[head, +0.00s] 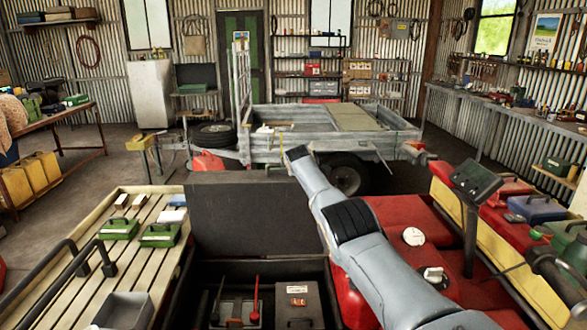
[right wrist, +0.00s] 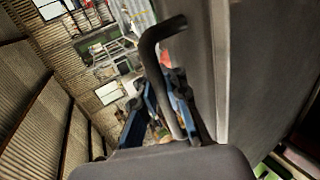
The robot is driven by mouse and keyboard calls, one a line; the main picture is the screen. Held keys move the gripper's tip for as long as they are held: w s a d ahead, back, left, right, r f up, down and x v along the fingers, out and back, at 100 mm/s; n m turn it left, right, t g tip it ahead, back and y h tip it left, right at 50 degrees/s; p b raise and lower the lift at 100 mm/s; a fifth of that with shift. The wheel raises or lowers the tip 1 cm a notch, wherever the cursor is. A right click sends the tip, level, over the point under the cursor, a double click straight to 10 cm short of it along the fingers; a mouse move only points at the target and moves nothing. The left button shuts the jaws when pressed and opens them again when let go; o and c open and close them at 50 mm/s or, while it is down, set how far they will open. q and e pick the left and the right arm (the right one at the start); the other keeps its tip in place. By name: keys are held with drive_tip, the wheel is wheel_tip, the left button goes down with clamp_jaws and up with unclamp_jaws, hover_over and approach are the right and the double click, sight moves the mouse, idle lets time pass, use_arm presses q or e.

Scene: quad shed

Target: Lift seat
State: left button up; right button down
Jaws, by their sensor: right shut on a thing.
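The quad's seat (head: 247,215) shows in the head view as a dark panel tipped up steeply, above an open compartment (head: 180,300). In the right wrist view a broad dark grey surface, apparently the seat (right wrist: 265,70), fills the right side. A black bent bar (right wrist: 152,48) runs alongside it. My right gripper (right wrist: 168,95), with blue fingers, is shut on this bar. In the head view my right arm reaches over the red bodywork towards the seat's far side, and its fingers are hidden. My left gripper is in neither view.
The compartment holds a grey case (head: 299,305) and a tray with red-handled items (head: 236,310). A slatted rack (head: 125,250) with green boxes is at left, red bodywork (head: 400,215) at right.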

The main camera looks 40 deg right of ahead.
drive_tip(key=c, duration=1.4)
unclamp_jaws()
drive_tip(key=shift+a+r, duration=0.1)
drive_tip(key=shift+v, duration=6.05)
